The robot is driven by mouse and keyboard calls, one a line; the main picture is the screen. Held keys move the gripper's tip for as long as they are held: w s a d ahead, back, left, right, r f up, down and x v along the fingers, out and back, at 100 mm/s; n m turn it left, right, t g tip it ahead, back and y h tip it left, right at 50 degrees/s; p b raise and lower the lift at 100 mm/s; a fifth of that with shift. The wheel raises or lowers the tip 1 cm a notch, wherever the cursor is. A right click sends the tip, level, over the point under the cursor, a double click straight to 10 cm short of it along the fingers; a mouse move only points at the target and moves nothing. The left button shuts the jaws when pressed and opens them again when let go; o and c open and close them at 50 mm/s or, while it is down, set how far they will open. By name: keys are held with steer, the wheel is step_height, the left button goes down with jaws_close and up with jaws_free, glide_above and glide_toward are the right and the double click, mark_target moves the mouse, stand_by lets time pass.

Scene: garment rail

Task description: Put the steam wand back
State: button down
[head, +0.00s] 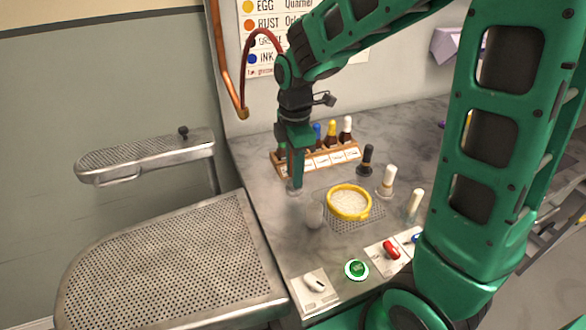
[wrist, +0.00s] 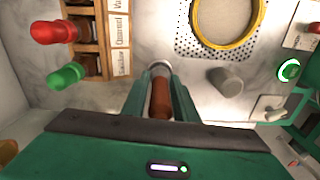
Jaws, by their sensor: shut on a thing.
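My gripper (head: 297,180) points down over the back left of the grey marble counter, left of the yellow-rimmed round piece. In the wrist view my gripper (wrist: 160,95) is shut on a reddish-brown, rod-like piece, which looks like the steam wand (wrist: 160,100). A pale round metal end or fitting (wrist: 160,68) shows at its far end; I cannot tell whether it belongs to the wand or to the counter. A dark red hose (head: 262,38) arcs from the copper pipe (head: 228,60) and passes behind my arm.
A wooden bottle rack (head: 318,160) stands just behind my gripper. A grey cylinder (head: 314,214) and a yellow-rimmed round piece (head: 349,202) on a mesh plate are to its right. A green button (head: 357,269) and switches are in front. A perforated metal board (head: 175,265) lies left.

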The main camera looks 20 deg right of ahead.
steer(key=shift+f, duration=0.45)
stand_by(0.5)
steer(key=c, duration=1)
jaws_free()
steer(key=shift+r, duration=0.1)
steer(key=shift+r, duration=3.7)
